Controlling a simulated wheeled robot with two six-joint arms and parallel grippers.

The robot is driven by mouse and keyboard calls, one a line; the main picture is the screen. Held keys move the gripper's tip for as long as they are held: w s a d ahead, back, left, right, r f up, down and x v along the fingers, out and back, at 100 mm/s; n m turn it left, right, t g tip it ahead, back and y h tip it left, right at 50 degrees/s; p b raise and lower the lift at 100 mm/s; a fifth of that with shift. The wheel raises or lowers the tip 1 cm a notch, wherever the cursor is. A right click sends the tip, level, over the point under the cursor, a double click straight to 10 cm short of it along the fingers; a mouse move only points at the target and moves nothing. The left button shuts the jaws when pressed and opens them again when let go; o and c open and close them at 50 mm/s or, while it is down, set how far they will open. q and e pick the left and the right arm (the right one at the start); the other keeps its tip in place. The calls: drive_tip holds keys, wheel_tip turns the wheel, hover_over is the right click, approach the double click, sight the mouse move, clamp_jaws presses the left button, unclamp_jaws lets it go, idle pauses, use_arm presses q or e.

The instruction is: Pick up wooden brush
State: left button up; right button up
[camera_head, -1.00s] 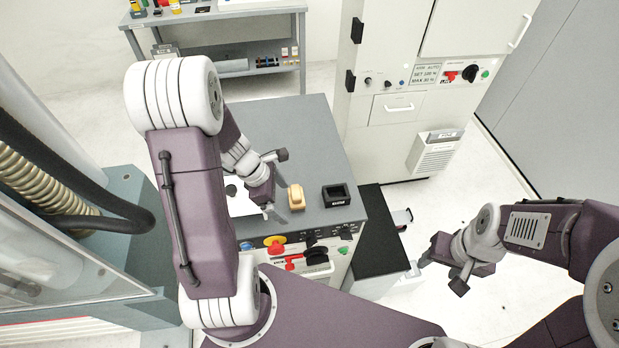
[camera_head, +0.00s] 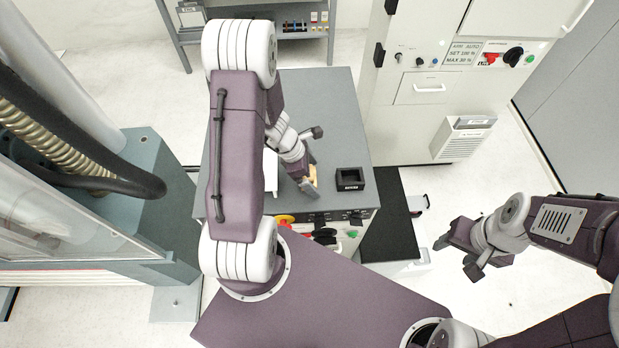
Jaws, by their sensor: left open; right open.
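The wooden brush (camera_head: 313,172) is a small light-tan block on the grey top of the bench (camera_head: 335,110). Only a little of it shows, because my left gripper (camera_head: 307,184) covers most of it. The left gripper is open and reaches down at the brush. I cannot tell whether its fingers are around the brush or only above it. My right gripper (camera_head: 457,257) is open and empty, out over the floor at the right.
A small black tray (camera_head: 350,180) sits just right of the brush. A white sheet (camera_head: 270,172) lies left of it, partly behind my arm. Knobs and switches (camera_head: 325,234) line the bench front. A tall white cabinet (camera_head: 430,90) stands at back right.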

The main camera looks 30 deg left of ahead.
sight(312, 171)
use_arm(q)
drive_tip(key=shift+s+d+f, duration=0.1)
drive_tip(key=shift+d+f, duration=0.05)
drive_tip(key=shift+f, duration=0.2)
drive_tip(key=shift+s+r, duration=0.1)
drive_tip(key=shift+s, duration=0.1)
drive_tip(key=shift+w, duration=0.1)
drive_tip(key=c, duration=1.5)
wheel_tip(312, 171, up, 4)
drive_tip(key=shift+w+r+p, duration=0.1)
drive_tip(key=shift+r+p, duration=0.15)
drive_tip(key=shift+p, duration=0.65)
drive_tip(key=shift+c, duration=0.2)
drive_tip(key=w+d+r+p, duration=0.1)
drive_tip(key=d+r, duration=0.5)
drive_tip(key=d, duration=0.5)
drive_tip(key=shift+w+d+r, duration=0.2)
drive_tip(key=shift+d+r, duration=0.05)
use_arm(e)
drive_tip(key=shift+s+r, duration=0.15)
drive_tip(key=shift+r, duration=0.6)
drive_tip(key=shift+s+r, duration=0.15)
drive_tip(key=shift+r, duration=0.6)
